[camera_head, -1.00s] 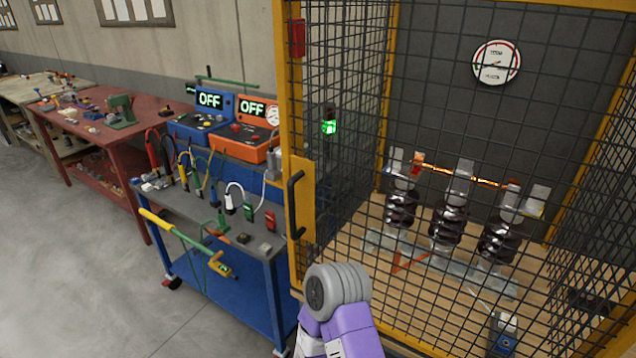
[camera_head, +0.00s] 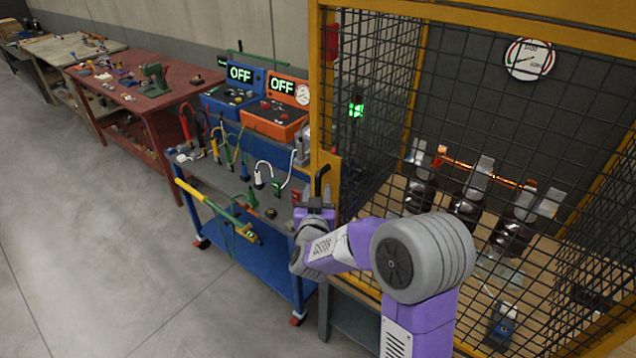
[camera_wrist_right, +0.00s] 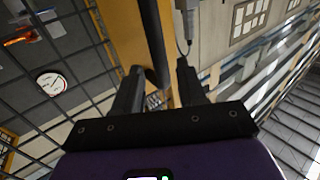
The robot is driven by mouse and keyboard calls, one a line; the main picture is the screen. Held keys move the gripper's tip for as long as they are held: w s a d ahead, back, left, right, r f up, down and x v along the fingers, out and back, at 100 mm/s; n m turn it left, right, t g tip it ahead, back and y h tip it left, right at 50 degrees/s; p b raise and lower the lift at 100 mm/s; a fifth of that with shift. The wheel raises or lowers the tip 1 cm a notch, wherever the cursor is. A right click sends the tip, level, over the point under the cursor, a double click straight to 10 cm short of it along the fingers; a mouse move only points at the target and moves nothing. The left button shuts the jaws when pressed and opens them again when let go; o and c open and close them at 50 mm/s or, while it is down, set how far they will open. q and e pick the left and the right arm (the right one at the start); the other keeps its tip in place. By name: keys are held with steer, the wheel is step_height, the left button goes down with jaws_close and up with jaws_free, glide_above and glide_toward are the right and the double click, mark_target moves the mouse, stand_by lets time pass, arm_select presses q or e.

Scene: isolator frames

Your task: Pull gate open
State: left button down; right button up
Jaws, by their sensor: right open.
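The gate is a yellow-framed (camera_head: 316,90) black mesh panel on the front of the cage. It looks closed. Its black bar handle (camera_head: 322,176) is on a yellow plate at the gate's left edge. My right gripper (camera_head: 318,198) is at the handle's lower part, which it partly hides. In the right wrist view, the handle (camera_wrist_right: 153,40) runs down between the two open fingers of my right gripper (camera_wrist_right: 160,82). The fingers stand apart on either side of it; I cannot tell whether either touches. My left gripper is not in view.
A blue tool cart (camera_head: 262,262) with tools and cables stands just left of the gate. A red bench (camera_head: 186,90) is farther left. Inside the cage are dark ribbed insulators (camera_head: 468,205). The floor at left is clear.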

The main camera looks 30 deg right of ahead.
mark_target(318, 187)
steer(key=shift+x, duration=1.8)
jaws_close()
